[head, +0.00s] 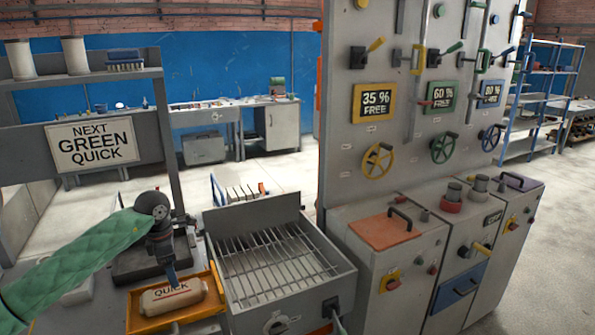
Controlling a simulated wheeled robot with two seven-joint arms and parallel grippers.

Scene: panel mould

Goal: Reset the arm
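My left arm, in a green padded sleeve, comes in from the left in the head view. Its dark gripper (171,275) points down over an orange tray (140,322), with its tip at the back edge of a pale rounded block marked QUICK (173,297). The block lies in the tray. I cannot tell whether the fingers touch the block or how far apart they are.
A grey open box with a wire rack (272,260) stands right of the tray. A tall panel (350,140) carries handwheels, levers and percentage signs, with cabinets (390,260) below. A sign (93,143) reads NEXT GREEN QUICK.

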